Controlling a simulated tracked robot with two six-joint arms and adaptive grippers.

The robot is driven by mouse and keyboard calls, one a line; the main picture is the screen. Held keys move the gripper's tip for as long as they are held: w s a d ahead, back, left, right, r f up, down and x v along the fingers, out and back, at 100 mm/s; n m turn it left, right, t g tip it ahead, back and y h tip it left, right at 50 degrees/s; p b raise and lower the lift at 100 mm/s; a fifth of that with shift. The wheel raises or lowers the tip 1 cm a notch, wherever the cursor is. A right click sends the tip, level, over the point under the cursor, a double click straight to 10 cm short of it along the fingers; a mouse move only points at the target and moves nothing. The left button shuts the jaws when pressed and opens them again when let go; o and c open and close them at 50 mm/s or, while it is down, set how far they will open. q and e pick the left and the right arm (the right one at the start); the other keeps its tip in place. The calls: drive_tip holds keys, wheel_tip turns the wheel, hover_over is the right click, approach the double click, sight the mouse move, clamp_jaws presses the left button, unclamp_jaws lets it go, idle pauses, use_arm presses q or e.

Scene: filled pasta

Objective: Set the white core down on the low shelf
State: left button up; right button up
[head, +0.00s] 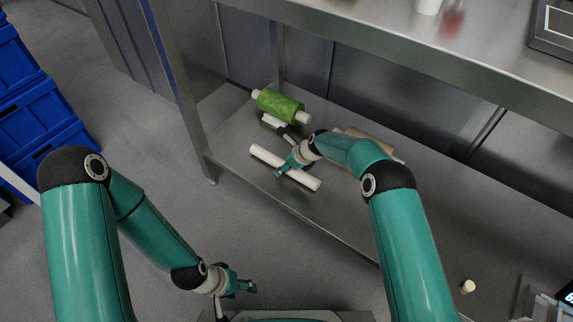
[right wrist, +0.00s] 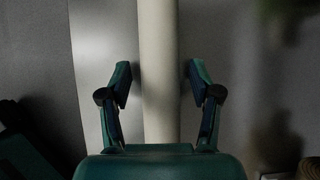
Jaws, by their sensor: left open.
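The white core (head: 266,156) is a long pale tube at the low shelf (head: 232,135), near its front edge. It appears to lie on the shelf, though the contact underneath is hidden. My right gripper (head: 290,166) is at the middle of the core. In the right wrist view, the core (right wrist: 158,60) runs between the two fingers of my right gripper (right wrist: 159,85), with a gap on each side; the fingers are open. My left gripper (head: 243,287) is open and empty, low over the floor in front of the shelf.
A green roll (head: 279,105) on a pale core lies behind the white core. A tan roll (head: 382,140) is partly hidden by my right arm. The upper steel surface (head: 400,60) overhangs the shelf. Blue crates (head: 35,95) stand at left. A small pale cylinder (head: 468,286) is at lower right.

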drive_tip(key=shift+s+d+r+p, duration=0.1)
drive_tip(key=shift+d+r+p, duration=0.15)
drive_tip(key=shift+r, duration=0.2)
drive_tip(key=p+v, duration=0.4)
drive_tip(key=v, duration=0.6)
drive_tip(key=shift+r, duration=0.1)
drive_tip(key=shift+s+d+r, duration=0.15)
drive_tip(key=shift+s+r, duration=0.1)
drive_tip(key=shift+r, duration=0.1)
drive_tip(key=shift+f, duration=0.1)
